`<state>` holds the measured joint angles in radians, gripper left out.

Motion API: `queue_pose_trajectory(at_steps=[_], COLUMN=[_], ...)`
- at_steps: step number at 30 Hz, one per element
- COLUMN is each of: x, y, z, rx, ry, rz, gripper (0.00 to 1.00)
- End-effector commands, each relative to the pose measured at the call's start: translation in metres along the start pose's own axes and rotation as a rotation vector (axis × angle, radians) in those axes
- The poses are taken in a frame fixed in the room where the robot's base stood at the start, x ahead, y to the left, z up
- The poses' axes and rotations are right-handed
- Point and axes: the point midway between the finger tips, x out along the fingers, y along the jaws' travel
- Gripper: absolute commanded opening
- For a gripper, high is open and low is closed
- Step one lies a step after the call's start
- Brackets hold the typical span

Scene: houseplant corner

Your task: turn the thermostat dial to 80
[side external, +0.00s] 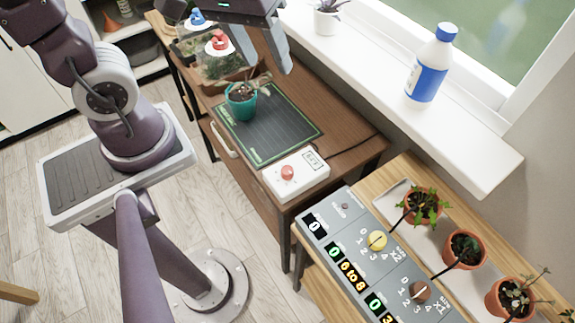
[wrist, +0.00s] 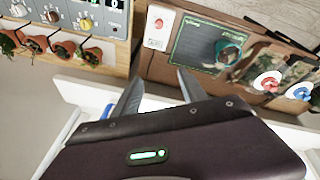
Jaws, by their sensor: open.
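A white control box (side external: 312,183) with a round red dial (side external: 288,172) and a small display sits at the near end of the brown table, by the dark mat. The numbers on it are too small to read. In the wrist view the box (wrist: 158,27) and its red dial (wrist: 158,23) show at the top. My gripper (wrist: 157,82) is open, with nothing between its fingers.
A teal pot (side external: 241,102) with a plant stands on the dark mat (side external: 275,143). Terrariums with red (side external: 218,40) and blue (side external: 195,17) knobs stand behind. A grey panel (side external: 375,255) with yellow and brown knobs lies near terracotta pots (side external: 463,250). A bottle (side external: 428,75) stands on the sill.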

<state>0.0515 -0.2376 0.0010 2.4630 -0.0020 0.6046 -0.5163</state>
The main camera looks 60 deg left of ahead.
Motion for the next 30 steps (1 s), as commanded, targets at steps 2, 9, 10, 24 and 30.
queue_pose_trajectory(at_steps=[2,9,10,24,30], x=[0.048,0.186,0.197,0.281,0.298], y=[0.009,0.010,0.008,-0.009,-0.012], z=[-0.004,0.025,0.030,0.066,0.070], rx=[-0.178,-0.705,-0.750,-0.898,-0.898], ry=[-0.080,-0.192,-0.196,-0.201,-0.199], rz=[-0.049,-0.229,-0.248,-0.309,-0.306], gripper=[0.50,0.50,0.50,0.50,0.50])
